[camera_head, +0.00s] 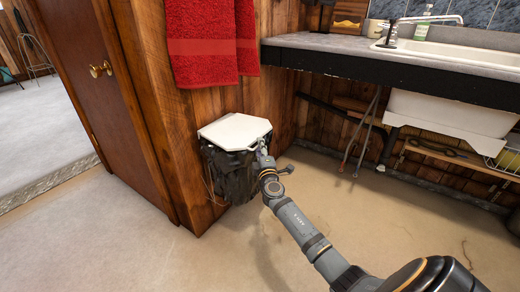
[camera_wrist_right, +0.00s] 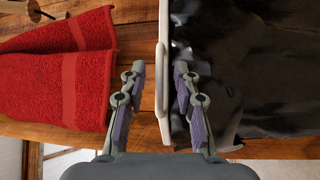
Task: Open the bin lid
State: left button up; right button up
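The bin (camera_head: 228,175) stands against the wood wall, with a dark, crumpled liner-like body. Its white lid (camera_head: 233,131) lies flat across the top and looks closed. My right gripper (camera_head: 264,147) is at the lid's right front edge. In the right wrist view, my right gripper (camera_wrist_right: 159,67) is open, with one finger on each side of the lid's thin edge (camera_wrist_right: 162,95). Gaps show between the fingers and the lid. The dark bin side (camera_wrist_right: 245,60) lies beyond the right finger. My left gripper is in neither view.
Red towels (camera_head: 210,45) hang above and behind the bin. A wooden door (camera_head: 95,80) and post stand to its left. A counter (camera_head: 390,62) with a sink is at the right, with pipes below. The floor (camera_head: 130,245) in front is clear.

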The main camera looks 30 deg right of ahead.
jog(key=shift+c, duration=0.4)
grip_shut()
